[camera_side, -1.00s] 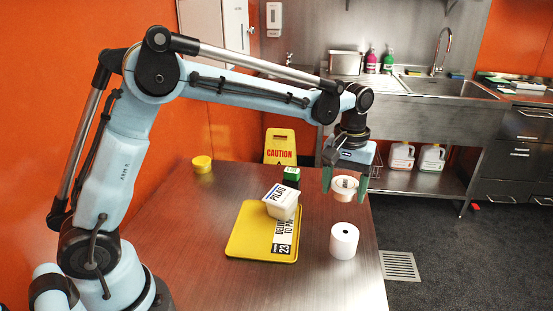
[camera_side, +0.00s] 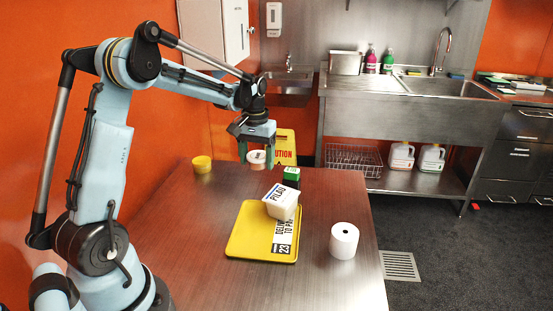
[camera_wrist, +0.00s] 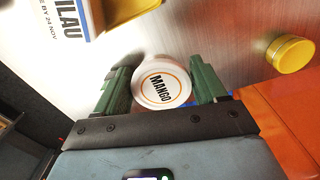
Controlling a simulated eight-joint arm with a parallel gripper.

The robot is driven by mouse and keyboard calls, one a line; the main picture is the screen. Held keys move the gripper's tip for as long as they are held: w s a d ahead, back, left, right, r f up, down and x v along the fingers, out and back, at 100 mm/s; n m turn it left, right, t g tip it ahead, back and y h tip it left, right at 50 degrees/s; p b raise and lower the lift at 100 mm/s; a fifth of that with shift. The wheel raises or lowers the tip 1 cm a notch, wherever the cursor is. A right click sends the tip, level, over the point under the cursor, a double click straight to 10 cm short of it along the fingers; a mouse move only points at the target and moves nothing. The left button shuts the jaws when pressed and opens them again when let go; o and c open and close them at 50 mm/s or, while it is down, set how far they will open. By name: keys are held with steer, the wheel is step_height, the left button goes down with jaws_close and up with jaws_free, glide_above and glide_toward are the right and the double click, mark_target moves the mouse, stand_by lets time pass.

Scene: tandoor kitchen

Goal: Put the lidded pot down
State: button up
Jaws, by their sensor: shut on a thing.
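The lidded pot is a small white round tub with an orange ring and the word MANGO on its lid. In the side view the pot (camera_side: 257,160) is between the green fingers of my gripper (camera_side: 257,156), by the far edge of the table. In the wrist view the pot (camera_wrist: 161,85) is upright to the camera, lid facing it, with a finger of my gripper (camera_wrist: 162,80) on each side. My gripper is shut on it. I cannot tell whether its base touches the table.
The steel table (camera_side: 180,245) has free room at left and front. A yellow tray (camera_side: 240,238) bears a white PILAU box (camera_side: 282,203); a green box (camera_side: 292,176) is behind it. A paper roll (camera_side: 343,241) stands at right, a yellow tub (camera_side: 202,164) at the back left.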

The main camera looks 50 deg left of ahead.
glide_above(246, 182)
step_height(246, 182, down, 4)
steer(key=shift+a+f, duration=0.1)
steer(key=shift+f, duration=1.9)
steer(key=shift+f, duration=0.1)
steer(key=o, duration=1)
